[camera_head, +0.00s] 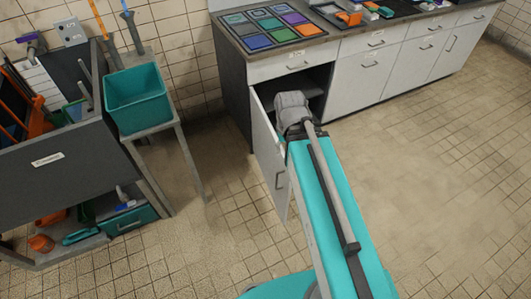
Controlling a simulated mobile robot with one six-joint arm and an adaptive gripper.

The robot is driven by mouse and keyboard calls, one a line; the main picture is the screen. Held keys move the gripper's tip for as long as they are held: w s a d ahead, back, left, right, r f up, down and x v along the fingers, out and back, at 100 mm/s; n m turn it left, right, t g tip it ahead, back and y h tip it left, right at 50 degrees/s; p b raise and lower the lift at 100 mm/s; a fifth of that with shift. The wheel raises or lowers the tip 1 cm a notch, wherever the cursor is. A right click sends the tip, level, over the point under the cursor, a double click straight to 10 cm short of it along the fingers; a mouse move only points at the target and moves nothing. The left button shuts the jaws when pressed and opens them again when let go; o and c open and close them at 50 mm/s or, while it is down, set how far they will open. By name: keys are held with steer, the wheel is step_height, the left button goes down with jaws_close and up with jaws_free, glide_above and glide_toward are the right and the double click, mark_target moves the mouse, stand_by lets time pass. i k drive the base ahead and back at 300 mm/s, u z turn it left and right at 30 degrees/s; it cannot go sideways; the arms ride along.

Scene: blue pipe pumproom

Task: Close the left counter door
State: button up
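The left counter door (267,155) is a pale panel hinged at the left end of the counter (360,47). It stands open and swung well out into the room, with its handle (279,180) near the free edge. The dark cupboard opening shows behind it. My teal arm reaches up from the bottom, just right of the door, and covers part of it. My grey wrist is in front of the opening, close to the door's inner side. The gripper fingers are hidden beyond the wrist, and I cannot tell whether they touch the door.
The drawer (285,66) above the opening and the other counter doors (363,75) are shut. Coloured trays (265,28) lie on the countertop. A teal bin (137,100) on a stand and a dark tool shelf (60,165) are at the left. Tiled floor is clear on both sides of my arm.

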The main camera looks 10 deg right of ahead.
mark_target(273, 168)
steer(key=i, duration=0.95)
steer(key=u, duration=0.05)
